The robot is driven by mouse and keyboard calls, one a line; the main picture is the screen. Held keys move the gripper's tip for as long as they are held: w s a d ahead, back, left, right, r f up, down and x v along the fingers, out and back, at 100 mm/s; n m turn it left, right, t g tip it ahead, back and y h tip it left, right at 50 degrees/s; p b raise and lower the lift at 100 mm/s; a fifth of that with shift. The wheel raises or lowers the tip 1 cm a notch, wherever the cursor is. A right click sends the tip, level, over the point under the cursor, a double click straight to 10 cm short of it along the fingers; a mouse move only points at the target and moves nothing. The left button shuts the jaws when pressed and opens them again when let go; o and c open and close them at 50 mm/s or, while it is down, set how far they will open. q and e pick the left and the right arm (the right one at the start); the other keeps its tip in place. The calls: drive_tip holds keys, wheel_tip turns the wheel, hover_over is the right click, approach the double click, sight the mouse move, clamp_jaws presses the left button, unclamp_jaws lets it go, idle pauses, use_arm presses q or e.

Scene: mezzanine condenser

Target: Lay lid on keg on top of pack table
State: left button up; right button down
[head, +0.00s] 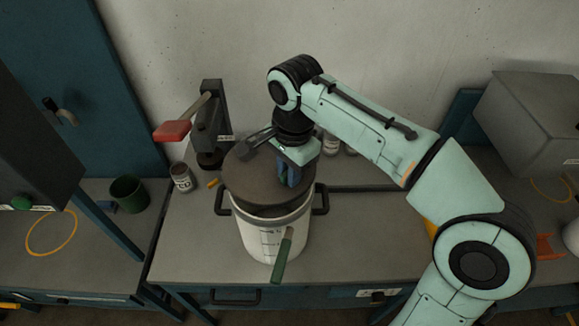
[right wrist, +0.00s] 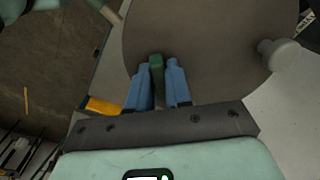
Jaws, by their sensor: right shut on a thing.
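The lid (head: 248,172) is a dark grey-brown disc above the mouth of the white keg (head: 262,238). It sits slightly towards the back left of the keg's rim, with a dark gap showing at the front; I cannot tell whether it touches the rim. The keg stands on the pack table (head: 350,242) and has dark side handles. My right gripper (head: 288,182) points down over the lid's right part. In the right wrist view its blue fingers (right wrist: 156,82) are shut on a green grip on the lid (right wrist: 205,35). My left gripper is out of view.
A lever press with a red handle (head: 173,131) stands behind left of the keg, near a small jar (head: 181,178). A green-handled piece (head: 283,258) shows at the keg's front. A green bin (head: 129,193) is at left. The table right of the keg is fairly clear.

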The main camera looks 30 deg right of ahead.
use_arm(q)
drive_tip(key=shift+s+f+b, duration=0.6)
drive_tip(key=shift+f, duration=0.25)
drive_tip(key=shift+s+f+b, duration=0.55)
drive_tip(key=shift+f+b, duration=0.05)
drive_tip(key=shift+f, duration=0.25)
use_arm(e)
drive_tip(key=shift+f, duration=2.45)
drive_tip(key=c, duration=1)
unclamp_jaws()
drive_tip(key=shift+o, duration=0.2)
drive_tip(key=r+p, duration=0.1)
drive_tip(key=r, duration=0.3)
drive_tip(key=r+p, duration=0.1)
drive_tip(key=r, duration=0.4)
drive_tip(key=r+p, duration=0.1)
drive_tip(key=r, duration=0.3)
drive_tip(key=shift+s+d+r+p, duration=0.1)
drive_tip(key=shift+s+r+p, duration=0.05)
drive_tip(key=shift+s+p, duration=0.2)
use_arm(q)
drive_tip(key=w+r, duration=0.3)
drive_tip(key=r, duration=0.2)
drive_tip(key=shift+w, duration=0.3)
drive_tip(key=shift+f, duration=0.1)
